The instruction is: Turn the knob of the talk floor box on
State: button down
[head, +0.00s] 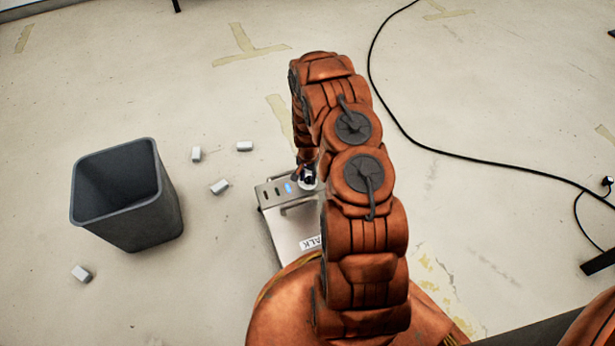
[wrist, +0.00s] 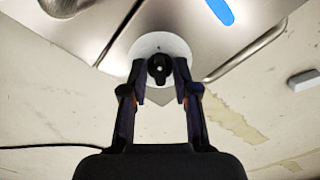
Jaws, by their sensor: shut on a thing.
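The talk floor box (head: 282,228) is a silver metal case on the floor, with a "TALK" label (head: 310,243) on it, partly behind my arm in the head view. A blue strip (head: 288,188) on its top looks lit, and it also shows in the wrist view (wrist: 220,10). The black knob (wrist: 159,68) with a white dot sits on a round white plate (wrist: 150,43) near the box's corner. My gripper (wrist: 159,84) is shut on the knob, one finger on each side. In the head view my gripper (head: 306,170) mostly hides the knob.
A grey open bin (head: 150,215) stands left of the box. Several small white blocks (head: 219,187) lie on the floor between and around them. A black cable (head: 400,122) curves across the floor at right.

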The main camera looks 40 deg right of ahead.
aim_at(308, 177)
jog(key=c, duration=0.9)
grip_release()
jog(key=shift+o, duration=0.2)
jog(key=shift+r, duration=0.15)
notch_tip(308, 177, up, 12)
